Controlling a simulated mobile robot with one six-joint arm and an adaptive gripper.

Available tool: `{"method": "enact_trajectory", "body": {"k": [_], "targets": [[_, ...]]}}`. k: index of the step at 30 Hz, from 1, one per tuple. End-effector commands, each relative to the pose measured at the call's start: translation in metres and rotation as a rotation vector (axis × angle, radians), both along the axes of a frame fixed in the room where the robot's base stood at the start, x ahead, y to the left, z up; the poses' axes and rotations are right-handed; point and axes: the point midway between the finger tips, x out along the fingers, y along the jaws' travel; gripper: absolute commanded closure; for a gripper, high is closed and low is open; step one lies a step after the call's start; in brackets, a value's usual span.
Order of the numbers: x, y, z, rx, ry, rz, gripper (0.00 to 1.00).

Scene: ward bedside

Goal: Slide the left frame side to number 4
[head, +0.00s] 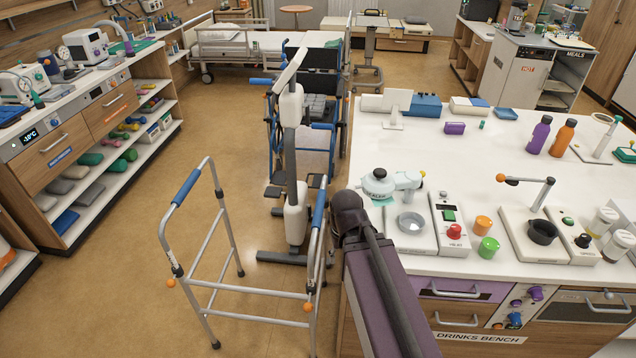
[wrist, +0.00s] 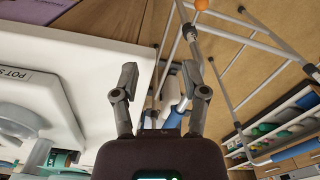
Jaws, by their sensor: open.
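A grey metal walking frame (head: 245,318) stands on the floor left of the drinks bench in the head view. Its left side has a blue grip (head: 186,187) and an orange knob (head: 170,282) low on the leg. Its right side has a blue grip (head: 320,204) and another orange knob (head: 308,307). No number 4 can be read on it. In the wrist view the frame's tubes (wrist: 236,100) cross the right half, with an orange knob (wrist: 201,4) at the top. My gripper (wrist: 161,68) is open, with nothing between its fingers.
A white-topped drinks bench (head: 450,150) stands on the right, close to my arm. A patient lift (head: 293,140) and a wheelchair (head: 315,90) stand behind the frame. Shelves (head: 120,160) line the left wall. Bare floor (head: 110,270) lies left of the frame.

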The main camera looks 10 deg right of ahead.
Motion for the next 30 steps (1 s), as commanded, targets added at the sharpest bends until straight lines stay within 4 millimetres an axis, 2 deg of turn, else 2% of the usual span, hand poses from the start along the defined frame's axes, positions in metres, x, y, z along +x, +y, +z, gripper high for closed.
{"method": "enact_trajectory", "body": {"k": [3,4,6,8,11,14,20,27,30], "targets": [[0.000,0.000,0.000,0.000,0.000,0.000,0.43],[0.000,0.000,0.000,0.000,0.000,0.000,0.40],[0.001,0.000,0.000,0.000,0.000,-0.001,0.19],[0.003,0.000,0.000,0.000,0.000,-0.002,0.03],[0.013,0.000,0.001,0.000,0.000,-0.011,0.03],[0.033,0.000,0.002,0.000,0.000,-0.027,0.03],[0.097,0.004,0.006,0.000,0.000,-0.085,0.03],[0.196,0.003,0.011,0.000,0.000,-0.192,0.03],[0.232,0.003,0.013,0.000,0.000,-0.233,0.03]]}}
